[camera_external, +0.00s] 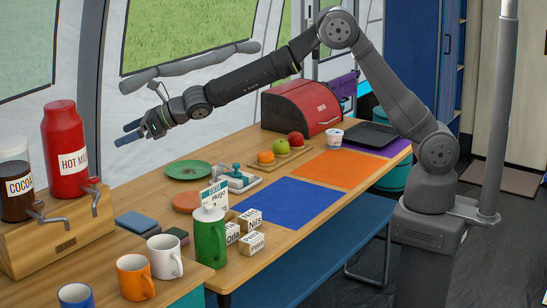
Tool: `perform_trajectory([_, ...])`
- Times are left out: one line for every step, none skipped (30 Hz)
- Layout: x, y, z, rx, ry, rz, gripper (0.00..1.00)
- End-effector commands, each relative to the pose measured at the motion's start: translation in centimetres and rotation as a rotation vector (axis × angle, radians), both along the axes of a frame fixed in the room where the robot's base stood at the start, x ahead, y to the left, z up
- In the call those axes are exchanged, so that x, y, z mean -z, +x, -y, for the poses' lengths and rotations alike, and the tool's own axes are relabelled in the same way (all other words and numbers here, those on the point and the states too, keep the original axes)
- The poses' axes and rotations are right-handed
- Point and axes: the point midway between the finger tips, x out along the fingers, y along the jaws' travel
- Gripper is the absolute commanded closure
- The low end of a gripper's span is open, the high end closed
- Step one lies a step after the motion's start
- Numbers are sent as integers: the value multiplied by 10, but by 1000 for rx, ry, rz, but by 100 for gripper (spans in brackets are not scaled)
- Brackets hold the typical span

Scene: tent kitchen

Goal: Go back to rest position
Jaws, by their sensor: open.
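My gripper (128,133) is at the upper left, in the air above the back part of the wooden table (215,283). Its fingers point left, toward the red hot-drink dispenser (65,150), and are apart from it. The gripper is open and nothing shows between its fingers. My arm stretches from its base at the right, up to a high elbow, then down and left across the table.
A green bottle (210,238), name blocks (250,243) and mugs (134,277) stand below at the front left. A green plate (188,170) lies under the arm. A red bread box (300,107) stands at the back. Blue (290,204) and orange (345,170) mats lie bare.

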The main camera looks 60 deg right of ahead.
Motion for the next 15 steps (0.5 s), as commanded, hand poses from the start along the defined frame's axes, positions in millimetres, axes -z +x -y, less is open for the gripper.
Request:
perform_trajectory([2,2,8,4,0,-1,8])
perform_trajectory([3,2,11,4,0,0,8])
perform_trajectory([4,3,15,5,0,0,8])
perform_trajectory([5,4,17,7,0,-1,8])
perform_trajectory([6,4,20,8,-1,-1,8])
perform_trajectory([7,4,22,8,0,-1,8])
perform_trajectory([7,5,24,9,0,-1,8])
perform_trajectory([7,5,25,9,0,-1,8])
perform_trajectory([7,5,25,9,1,0,8])
perform_trajectory([8,5,26,9,1,0,8])
perform_trajectory([8,5,26,9,1,0,8])
perform_trajectory([8,5,26,8,1,-1,8])
perform_trajectory([8,5,26,8,1,-1,8])
perform_trajectory([8,5,26,8,1,-1,8])
perform_trajectory([8,5,26,8,1,-1,8])
